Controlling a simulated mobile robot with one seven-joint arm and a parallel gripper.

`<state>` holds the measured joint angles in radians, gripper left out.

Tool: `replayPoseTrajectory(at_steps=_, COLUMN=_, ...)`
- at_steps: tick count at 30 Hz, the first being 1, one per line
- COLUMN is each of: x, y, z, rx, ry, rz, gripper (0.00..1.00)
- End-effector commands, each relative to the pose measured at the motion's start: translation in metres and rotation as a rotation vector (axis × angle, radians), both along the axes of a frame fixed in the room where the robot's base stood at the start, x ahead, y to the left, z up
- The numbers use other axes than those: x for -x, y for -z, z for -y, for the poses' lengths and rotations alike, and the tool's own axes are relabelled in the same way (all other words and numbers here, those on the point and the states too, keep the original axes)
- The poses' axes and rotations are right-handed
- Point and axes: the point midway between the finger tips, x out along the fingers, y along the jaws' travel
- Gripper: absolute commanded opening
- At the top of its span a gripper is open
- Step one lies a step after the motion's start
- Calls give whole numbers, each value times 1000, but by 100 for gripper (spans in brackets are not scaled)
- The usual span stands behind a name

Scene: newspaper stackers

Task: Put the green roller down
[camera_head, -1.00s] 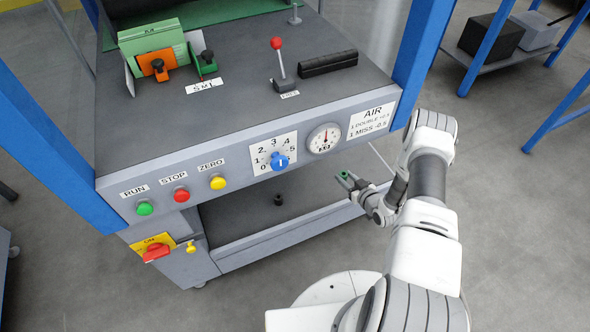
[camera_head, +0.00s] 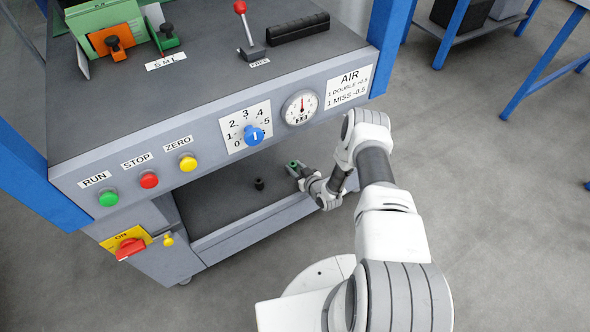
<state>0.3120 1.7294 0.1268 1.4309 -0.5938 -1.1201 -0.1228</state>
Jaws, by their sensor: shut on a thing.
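My gripper (camera_head: 295,168) is at the front of the machine, just below its control panel, over the right part of the lower shelf (camera_head: 222,205). It is shut on the green roller (camera_head: 293,163), a small green piece at the fingertips. The fingers cover part of the roller. I cannot tell whether the roller touches the shelf. A small black knob-like piece (camera_head: 259,184) stands on the shelf to the left of my gripper.
The control panel (camera_head: 215,155) overhangs the shelf, with buttons, a blue dial (camera_head: 253,135) and a gauge (camera_head: 300,108). The shelf has a raised front lip (camera_head: 245,220). A blue post (camera_head: 393,45) rises at the right. The shelf left of the black piece is clear.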

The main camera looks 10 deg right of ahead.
Motion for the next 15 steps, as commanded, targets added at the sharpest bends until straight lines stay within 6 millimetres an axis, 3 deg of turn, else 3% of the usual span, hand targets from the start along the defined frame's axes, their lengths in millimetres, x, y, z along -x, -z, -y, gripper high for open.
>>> replayPoseTrajectory(at_steps=13, x=-1, y=5, z=0, rx=0, ry=0, rz=2, gripper=0)
replayPoseTrajectory(at_steps=14, x=-1, y=5, z=0, rx=0, ry=0, rz=2, gripper=41)
replayPoseTrajectory(at_steps=15, x=-1, y=5, z=0, rx=0, ry=0, rz=2, gripper=48)
